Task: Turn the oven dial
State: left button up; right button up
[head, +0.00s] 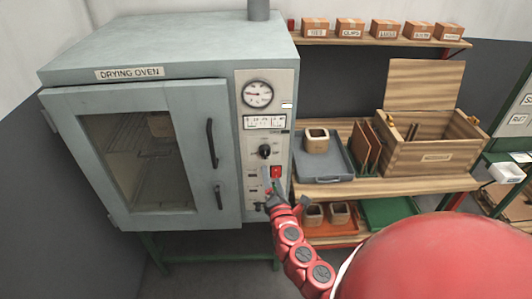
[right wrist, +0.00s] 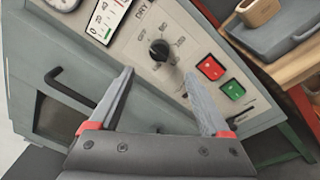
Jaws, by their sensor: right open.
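The drying oven (head: 130,75) is a grey-green cabinet on the left in the head view, with its windowed door shut. Its control panel carries a black dial (head: 264,151), which also shows in the right wrist view (right wrist: 160,50). My right gripper (head: 276,192) is in front of the lower panel, below the dial. In the right wrist view its two grey fingers (right wrist: 161,88) are open and empty, with the dial beyond the gap between them and apart from both. My left gripper is not in view.
Red (right wrist: 211,68) and green (right wrist: 233,89) switches sit beside the dial, close to one finger. Door handles (head: 212,143) stick out left of the panel. Wooden shelves (head: 400,183) with a grey tray (head: 335,178) and a wooden crate (head: 430,160) stand to the right.

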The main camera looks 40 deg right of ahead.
aim_at(266, 156)
jog(key=p+x, duration=0.2)
jog(key=x, duration=0.8)
jog(key=shift+d, duration=0.1)
jog(key=shift+w+d, duration=0.15)
jog(key=shift+w, duration=0.5)
grip_shut()
jog(key=shift+f+m+b, duration=0.25)
jog(key=shift+m+b, duration=0.35)
jog(key=shift+b, duration=0.2)
jog(key=m+b, duration=0.4)
jog(key=m+h+b, duration=0.1)
jog(key=m+b, duration=0.3)
jog(key=b, duration=0.1)
jog(key=shift+f+t, duration=0.25)
jog(key=shift+t, duration=0.05)
jog(key=shift+m+b, duration=0.7)
jog(key=shift+b, duration=0.1)
jog(key=shift+r+m+b, duration=0.25)
jog(key=shift+m+b, duration=0.7)
jog(key=shift+m, duration=0.05)
